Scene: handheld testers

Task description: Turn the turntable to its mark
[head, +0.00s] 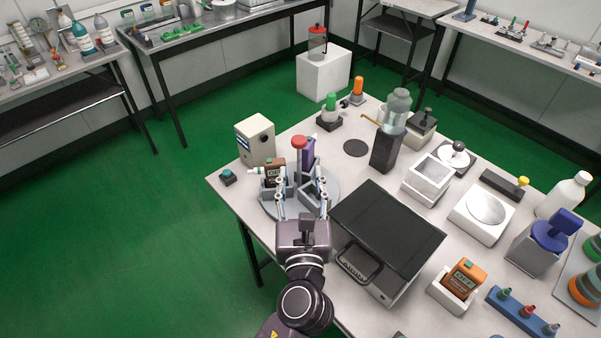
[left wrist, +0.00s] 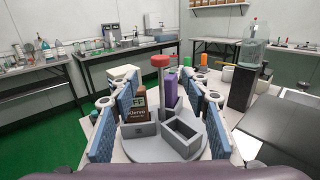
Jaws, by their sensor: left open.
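The turntable is a grey disc (head: 268,207) near the table's left corner. In the left wrist view the blue finger pads flank the holders and post. I cannot tell whether they touch anything. I cannot make out the turntable's mark. My right gripper is not in view.
A beige box (head: 256,141) and a teal button (head: 228,176) stand beside the turntable. A black-lidded case (head: 390,225) lies close to its right. A dark stand with a glass jar (head: 397,108) is farther back. Several other testers fill the table's right side.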

